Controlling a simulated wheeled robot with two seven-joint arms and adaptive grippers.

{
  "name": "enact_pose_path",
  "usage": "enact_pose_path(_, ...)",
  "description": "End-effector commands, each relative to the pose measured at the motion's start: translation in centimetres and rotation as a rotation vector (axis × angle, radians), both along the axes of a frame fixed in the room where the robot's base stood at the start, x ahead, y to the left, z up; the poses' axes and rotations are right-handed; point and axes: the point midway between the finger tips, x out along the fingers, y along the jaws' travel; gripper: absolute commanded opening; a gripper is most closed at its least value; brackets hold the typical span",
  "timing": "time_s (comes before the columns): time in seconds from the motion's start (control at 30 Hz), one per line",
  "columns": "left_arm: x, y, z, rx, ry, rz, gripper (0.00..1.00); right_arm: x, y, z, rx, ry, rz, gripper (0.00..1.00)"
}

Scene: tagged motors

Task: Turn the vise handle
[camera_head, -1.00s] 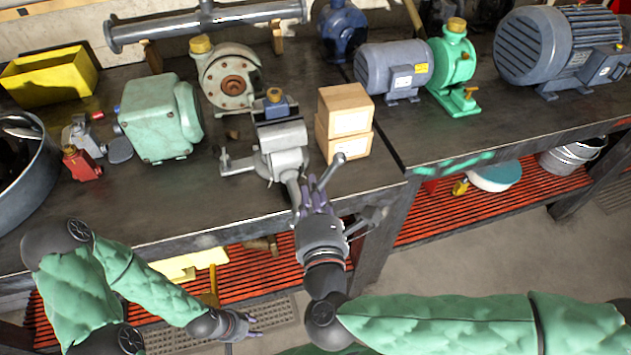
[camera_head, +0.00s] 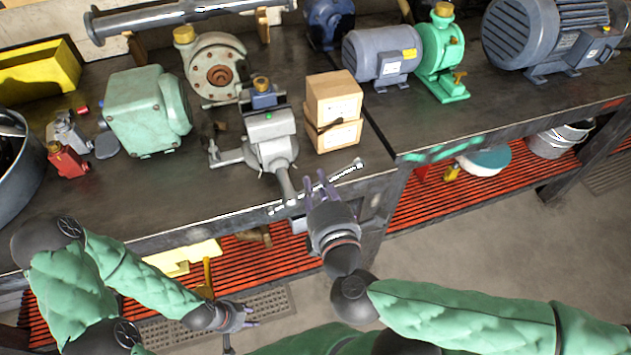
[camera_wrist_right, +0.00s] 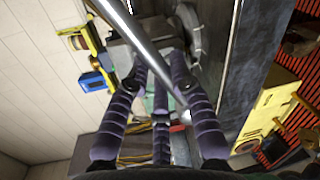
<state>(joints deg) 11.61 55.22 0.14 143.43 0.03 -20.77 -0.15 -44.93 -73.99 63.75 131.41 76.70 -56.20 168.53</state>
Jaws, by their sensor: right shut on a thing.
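The grey vise (camera_head: 270,145) stands near the front edge of the workbench. A small green dot shows on its top. Its handle (camera_head: 345,171) is a thin metal bar at the end of the screw, slanting from lower left to upper right. My right gripper (camera_head: 321,187) is at the handle, right of the screw, with its fingers closed on the bar. In the right wrist view, the handle (camera_wrist_right: 136,40) runs diagonally past the fingers of the right gripper (camera_wrist_right: 158,72). My left gripper (camera_head: 248,317) hangs low in front of the bench, away from the vise; its finger opening is too small to judge.
Two stacked wooden blocks (camera_head: 333,110) stand close right of the vise. A green motor (camera_head: 148,110) and a red part (camera_head: 67,160) are to the left. A pale pump (camera_head: 215,75) is behind. A red slatted shelf (camera_head: 440,215) lies below the bench top.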

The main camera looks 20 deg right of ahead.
Motion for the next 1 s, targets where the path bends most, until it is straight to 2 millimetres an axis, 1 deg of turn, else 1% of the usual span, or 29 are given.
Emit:
enact_pose_path(0.03, 0.0, 0.0, -0.03, 0.0, 0.0, 0.0, 0.4, -0.16, 0.03, -0.83, -0.001, 0.015, 0.0, 0.0)
enact_pose_path(0.47, 0.0, 0.0, -0.03, 0.0, 0.0, 0.0, 0.4, -0.17, 0.04, -0.88, 0.006, 0.015, 0.002, 0.0)
enact_pose_path(0.5, 0.01, 0.0, -0.04, 0.0, 0.0, 0.0, 0.4, -0.17, 0.04, -0.88, 0.006, 0.015, 0.002, 0.31)
enact_pose_path(0.57, 0.01, 0.0, -0.03, 0.0, 0.0, 0.0, 0.4, -0.17, 0.04, -0.87, 0.005, 0.015, 0.002, 0.47)
enact_pose_path(1.0, 0.02, 0.0, -0.01, 0.0, 0.0, 0.0, 0.4, -0.3, 0.09, -0.35, 0.009, 0.004, 0.003, 0.47)
